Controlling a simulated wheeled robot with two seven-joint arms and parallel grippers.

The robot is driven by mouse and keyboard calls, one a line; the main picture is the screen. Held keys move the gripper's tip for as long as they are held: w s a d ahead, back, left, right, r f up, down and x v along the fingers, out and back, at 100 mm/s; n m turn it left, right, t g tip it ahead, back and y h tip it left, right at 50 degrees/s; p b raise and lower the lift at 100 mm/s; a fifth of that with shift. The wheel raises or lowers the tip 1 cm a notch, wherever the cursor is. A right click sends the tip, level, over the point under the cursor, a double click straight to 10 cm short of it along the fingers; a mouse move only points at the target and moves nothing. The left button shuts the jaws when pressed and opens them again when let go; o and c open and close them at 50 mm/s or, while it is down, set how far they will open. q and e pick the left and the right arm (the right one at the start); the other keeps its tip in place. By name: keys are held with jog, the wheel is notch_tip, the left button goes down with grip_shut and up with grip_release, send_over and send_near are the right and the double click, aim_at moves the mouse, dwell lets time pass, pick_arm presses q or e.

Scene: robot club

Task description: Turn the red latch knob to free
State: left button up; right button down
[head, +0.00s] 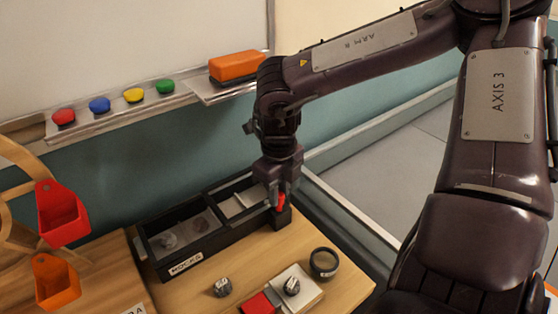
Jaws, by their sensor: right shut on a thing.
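The red latch knob (280,201) shows as a small red piece at the right end of a black box (200,256) labelled "ROCKS". My right gripper (279,200) comes down from above and is shut on the red knob. The fingers hide part of the knob, so its exact turn angle cannot be told. The box has compartments; the left ones sit under a clear-looking cover with grey lumps beneath. My left gripper is not in the view.
Grey rocks (222,287), a white card (304,287), a red piece (258,304) and a round dark-rimmed dish (324,262) lie in front of the box. Red (62,215) and orange (56,281) scoops hang at left. A ledge behind holds coloured magnets (99,104) and an orange eraser (236,66).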

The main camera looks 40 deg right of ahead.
jog(key=shift+f+n, duration=0.1)
jog(key=shift+n, duration=0.2)
dwell(0.4)
jog(key=c, duration=1.2)
grip_release()
